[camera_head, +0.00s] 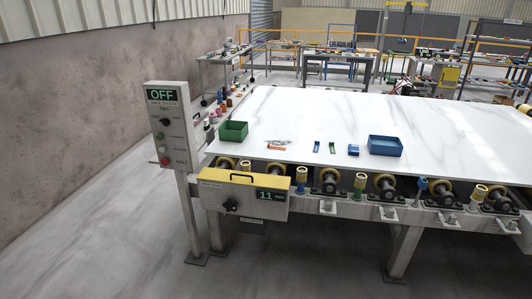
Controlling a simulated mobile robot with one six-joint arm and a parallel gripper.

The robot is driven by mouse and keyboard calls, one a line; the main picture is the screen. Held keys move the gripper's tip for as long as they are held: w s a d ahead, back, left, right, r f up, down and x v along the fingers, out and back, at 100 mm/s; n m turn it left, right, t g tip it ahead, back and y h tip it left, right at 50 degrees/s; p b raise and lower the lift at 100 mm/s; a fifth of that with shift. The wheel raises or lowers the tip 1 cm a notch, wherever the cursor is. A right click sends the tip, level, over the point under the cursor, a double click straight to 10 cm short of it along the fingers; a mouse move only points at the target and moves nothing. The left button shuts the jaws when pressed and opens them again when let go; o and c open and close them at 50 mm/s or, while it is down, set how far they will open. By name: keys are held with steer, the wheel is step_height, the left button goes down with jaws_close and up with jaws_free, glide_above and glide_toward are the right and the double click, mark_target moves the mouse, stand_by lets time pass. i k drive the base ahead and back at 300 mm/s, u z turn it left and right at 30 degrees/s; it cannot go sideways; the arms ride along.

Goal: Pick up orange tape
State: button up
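No arm or gripper of mine shows in the head view. A small flat orange item (276,149) lies near the front edge of the white stone slab (300,115), right of a green bin. It may be the orange tape, but it is too small to tell. A pale, cluttered item (277,142) lies just behind it.
A control post (168,130) and yellow-topped box (240,190) stand in front. Floor at the lower left is clear.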

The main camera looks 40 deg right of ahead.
mark_target(268, 147)
steer(key=z, duration=0.1)
steer(key=i, duration=0.95)
steer(key=u, duration=0.05)
